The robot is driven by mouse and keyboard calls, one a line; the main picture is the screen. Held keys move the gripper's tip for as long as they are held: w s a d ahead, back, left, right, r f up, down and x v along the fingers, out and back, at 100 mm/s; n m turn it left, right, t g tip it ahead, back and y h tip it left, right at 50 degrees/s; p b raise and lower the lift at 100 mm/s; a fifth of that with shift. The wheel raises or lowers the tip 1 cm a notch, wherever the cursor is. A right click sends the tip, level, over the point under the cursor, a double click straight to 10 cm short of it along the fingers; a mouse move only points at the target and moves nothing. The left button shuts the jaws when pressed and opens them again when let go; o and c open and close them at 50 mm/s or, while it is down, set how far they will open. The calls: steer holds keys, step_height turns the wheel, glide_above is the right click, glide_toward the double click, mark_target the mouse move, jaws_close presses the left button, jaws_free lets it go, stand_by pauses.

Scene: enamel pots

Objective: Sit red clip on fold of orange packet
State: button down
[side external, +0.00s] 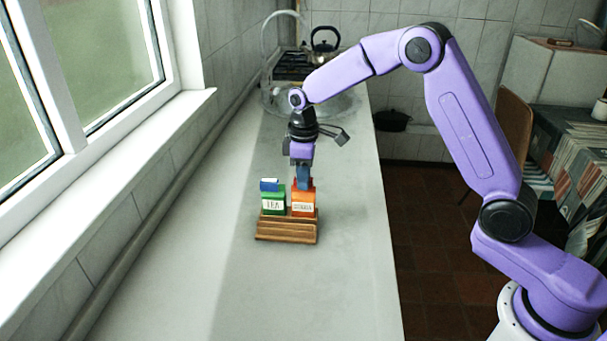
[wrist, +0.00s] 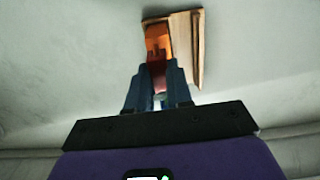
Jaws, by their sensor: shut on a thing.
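The orange packet (side external: 303,204) stands upright in the right part of a small wooden rack (side external: 287,231). Its top also shows in the wrist view (wrist: 157,38). My gripper (side external: 304,184) points straight down over the orange packet. It is shut on the red clip (wrist: 157,68), which shows dark red between the fingertips (wrist: 158,74). The clip is at the packet's top edge, mostly hidden by the fingers in the side view. I cannot tell whether the clip is seated on the fold or just above it.
A green packet (side external: 273,201) labelled TEA stands to the left in the rack, with a blue clip (side external: 269,184) on its top. The grey counter (side external: 345,260) around the rack is clear. A window sill runs along the left; a kettle (side external: 324,40) stands far back.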

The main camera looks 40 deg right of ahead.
steer(key=shift+f, duration=0.85)
steer(key=c, duration=0.9)
jaws_free()
steer(key=shift+c, duration=0.2)
step_height(320, 180, up, 17)
steer(key=s+a+f+n, duration=0.1)
steer(key=s+a, duration=0.1)
steer(key=s, duration=0.7)
steer(key=s+a+f+n, duration=0.1)
steer(key=s+a+f, duration=0.1)
steer(key=s, duration=0.8)
steer(key=s+d+f, duration=0.3)
steer(key=s, duration=0.6)
steer(key=s+d+f+n, duration=0.1)
steer(key=s+d+f, duration=0.2)
steer(key=s, duration=0.7)
steer(key=shift+d+n, duration=0.3)
steer(key=shift+d, duration=0.4)
